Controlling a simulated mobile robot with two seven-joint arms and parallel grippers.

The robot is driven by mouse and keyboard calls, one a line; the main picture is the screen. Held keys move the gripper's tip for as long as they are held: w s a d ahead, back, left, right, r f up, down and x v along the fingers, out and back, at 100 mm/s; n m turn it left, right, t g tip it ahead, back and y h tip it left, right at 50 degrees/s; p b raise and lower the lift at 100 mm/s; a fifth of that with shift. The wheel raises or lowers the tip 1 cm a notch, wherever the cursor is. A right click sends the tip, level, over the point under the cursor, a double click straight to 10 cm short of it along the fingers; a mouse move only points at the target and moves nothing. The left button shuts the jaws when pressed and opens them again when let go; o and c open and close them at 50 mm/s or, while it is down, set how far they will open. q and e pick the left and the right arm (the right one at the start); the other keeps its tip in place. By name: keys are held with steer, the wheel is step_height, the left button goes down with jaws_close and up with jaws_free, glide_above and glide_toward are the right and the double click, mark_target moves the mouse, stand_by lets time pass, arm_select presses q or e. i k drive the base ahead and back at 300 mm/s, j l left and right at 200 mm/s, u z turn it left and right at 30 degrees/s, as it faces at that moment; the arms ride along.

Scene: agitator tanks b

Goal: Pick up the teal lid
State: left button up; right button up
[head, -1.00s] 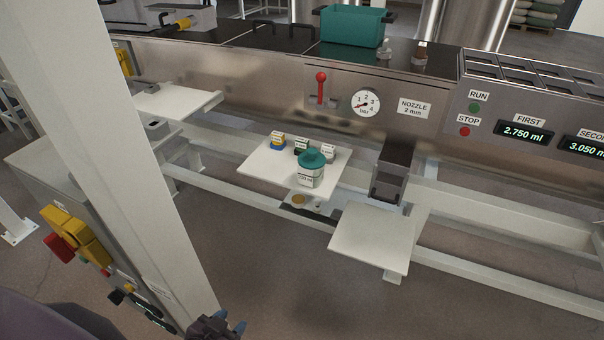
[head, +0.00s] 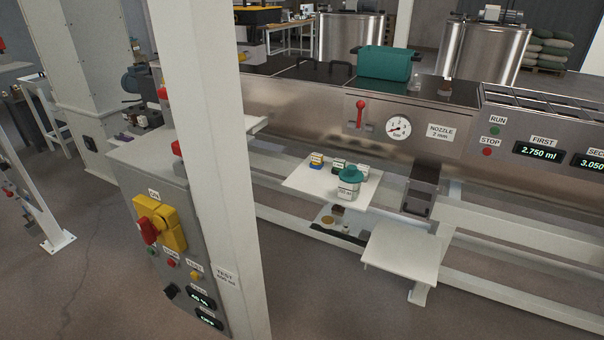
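The teal lid (head: 350,174) sits on top of a white labelled container (head: 347,191) near the front right part of a white shelf plate (head: 310,184). Whether the lid is fully seated on the container cannot be told at this size. Neither of my grippers shows in the head view, so no gripper is seen near the lid.
A white post (head: 205,150) with a grey control box (head: 172,245) stands in the left foreground. Several small labelled blocks (head: 339,163) sit behind the container. A lower white plate (head: 402,249) is at right. A teal bin (head: 385,64) stands on the counter.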

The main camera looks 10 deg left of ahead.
mark_target(350, 175)
steer(key=i+l+u, duration=0.1)
steer(key=u, duration=0.3)
steer(key=l+u, duration=0.25)
steer(key=u, duration=0.15)
steer(key=i+l, duration=0.1)
steer(key=l, duration=0.55)
steer(key=i+l, duration=0.1)
steer(key=l, duration=1.2)
steer(key=i+l, duration=0.15)
steer(key=l, duration=0.5)
